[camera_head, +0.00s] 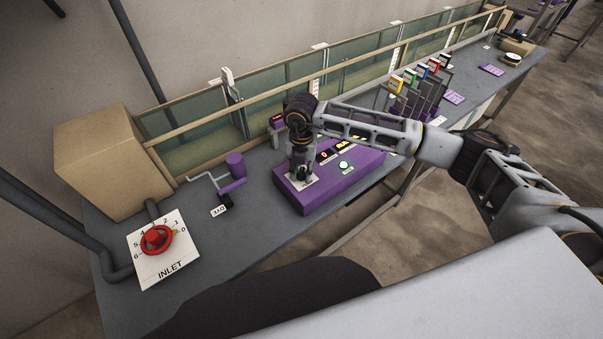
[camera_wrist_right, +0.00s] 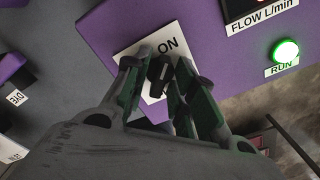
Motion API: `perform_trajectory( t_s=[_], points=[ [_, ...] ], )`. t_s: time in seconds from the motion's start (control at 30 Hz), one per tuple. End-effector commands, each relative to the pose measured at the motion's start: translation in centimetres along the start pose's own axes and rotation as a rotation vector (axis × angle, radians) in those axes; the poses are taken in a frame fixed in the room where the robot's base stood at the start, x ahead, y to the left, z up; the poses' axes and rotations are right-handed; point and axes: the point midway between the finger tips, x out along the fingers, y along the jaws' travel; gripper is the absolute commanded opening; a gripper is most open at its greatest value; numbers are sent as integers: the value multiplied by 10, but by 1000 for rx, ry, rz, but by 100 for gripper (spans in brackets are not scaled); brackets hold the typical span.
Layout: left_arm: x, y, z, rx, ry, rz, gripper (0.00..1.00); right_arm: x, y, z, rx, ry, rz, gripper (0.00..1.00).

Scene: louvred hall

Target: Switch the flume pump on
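The flume pump is a purple box (camera_head: 335,183) on the bench, in the middle of the head view. Its RUN lamp (camera_wrist_right: 286,51) glows green, and the lamp also shows lit in the head view (camera_head: 344,165). A black switch knob (camera_wrist_right: 158,76) sits on a white plate (camera_wrist_right: 128,52) marked ON. My right gripper (camera_head: 301,174) points down over this plate. In the wrist view its fingers (camera_wrist_right: 164,72) stand on either side of the knob, with slight gaps seeming to show. The fingers partly cover the plate's lettering. My left gripper is out of view.
A red inlet valve wheel (camera_head: 156,238) and a cardboard-coloured box (camera_head: 105,160) stand at the left. A purple dye holder (camera_head: 235,166) is left of the pump. The glass flume (camera_head: 285,92) runs behind; a rack with coloured tags (camera_head: 418,88) stands right.

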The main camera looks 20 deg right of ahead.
Motion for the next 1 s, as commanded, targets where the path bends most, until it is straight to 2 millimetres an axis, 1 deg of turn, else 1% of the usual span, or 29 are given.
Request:
perform_trajectory(
  t_s=[0.3,0.43,1.0],
  points=[
    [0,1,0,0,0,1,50,0,0,0,-1,0,0,37],
    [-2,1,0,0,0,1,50,-4,0,0,-1,0,1,37],
    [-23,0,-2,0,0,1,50,-44,0,0,-1,-1,1,37]
  ],
)
